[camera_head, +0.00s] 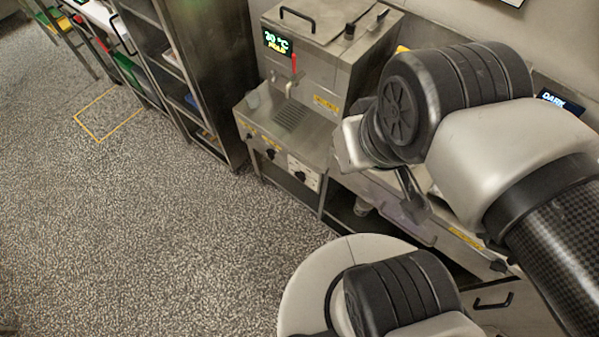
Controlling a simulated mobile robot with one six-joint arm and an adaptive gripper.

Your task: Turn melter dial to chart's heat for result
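The melter (335,65) is a steel machine at the top centre. Its display (277,43) reads about 30 °C, with HOLD in yellow below. On the front panel under it are black knobs; one dial (300,176) sits on a white marked plate, and its setting is too small to read. A second display (560,101) at the right reads DARK. I cannot make out a heat chart. My gripper (411,198) is mostly hidden behind my wrist, right of the dials and apart from them; only a dark finger-like part shows, so its opening is unclear.
A steel shelf rack (205,70) stands left of the melter. A low steel counter (440,225) runs right, partly behind my arm. A yellow outline (110,115) marks the floor at the left. The speckled floor (150,240) in front is clear.

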